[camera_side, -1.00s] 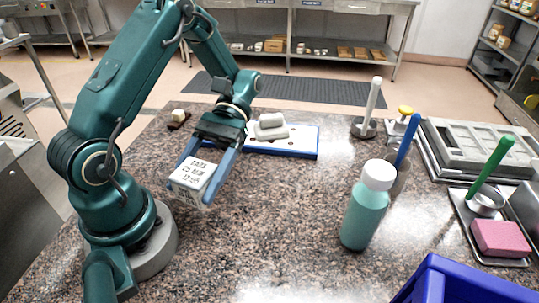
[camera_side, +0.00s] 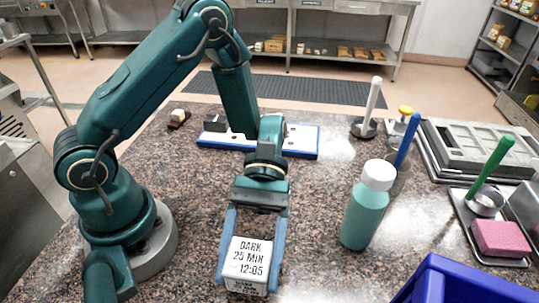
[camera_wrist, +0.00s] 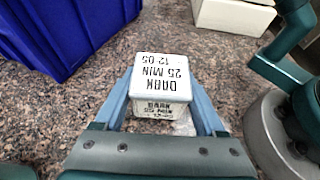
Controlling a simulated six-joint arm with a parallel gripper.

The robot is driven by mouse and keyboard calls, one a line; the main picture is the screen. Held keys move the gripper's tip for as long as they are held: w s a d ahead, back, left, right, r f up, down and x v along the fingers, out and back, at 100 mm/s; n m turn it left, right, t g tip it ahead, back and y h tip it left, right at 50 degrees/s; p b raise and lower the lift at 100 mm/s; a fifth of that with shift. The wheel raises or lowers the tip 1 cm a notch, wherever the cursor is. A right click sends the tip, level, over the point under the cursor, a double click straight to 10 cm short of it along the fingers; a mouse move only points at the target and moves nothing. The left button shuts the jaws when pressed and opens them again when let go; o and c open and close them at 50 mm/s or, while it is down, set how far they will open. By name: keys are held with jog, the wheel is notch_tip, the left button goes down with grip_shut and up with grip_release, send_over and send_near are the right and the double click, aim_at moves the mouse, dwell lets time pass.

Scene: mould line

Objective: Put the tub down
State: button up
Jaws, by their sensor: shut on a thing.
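The tub (camera_side: 249,262) is a small white box with a lid marked "DARK 25 MIN 12:05". My gripper (camera_side: 250,268) is shut on it, with one blue finger on each side, at the front middle of the counter in the side view. The tub also shows between the fingers in the wrist view (camera_wrist: 160,80), with its lettering upside down. It looks level. I cannot tell whether its base touches the counter.
A green bottle with a white cap (camera_side: 366,207) stands right of my gripper. A blue bin (camera_side: 470,285) is at the front right. A blue-edged white board (camera_side: 303,143) lies behind. Speckled counter (camera_side: 190,262) is bare left of the tub.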

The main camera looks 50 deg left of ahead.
aim_at(251, 282)
jog(key=shift+s+d+f, duration=0.1)
jog(key=shift+d+f, duration=0.1)
jog(key=shift+f, duration=1.95)
jog(key=shift+f, duration=0.1)
jog(key=o, duration=1.4)
jog(key=shift+o, duration=0.2)
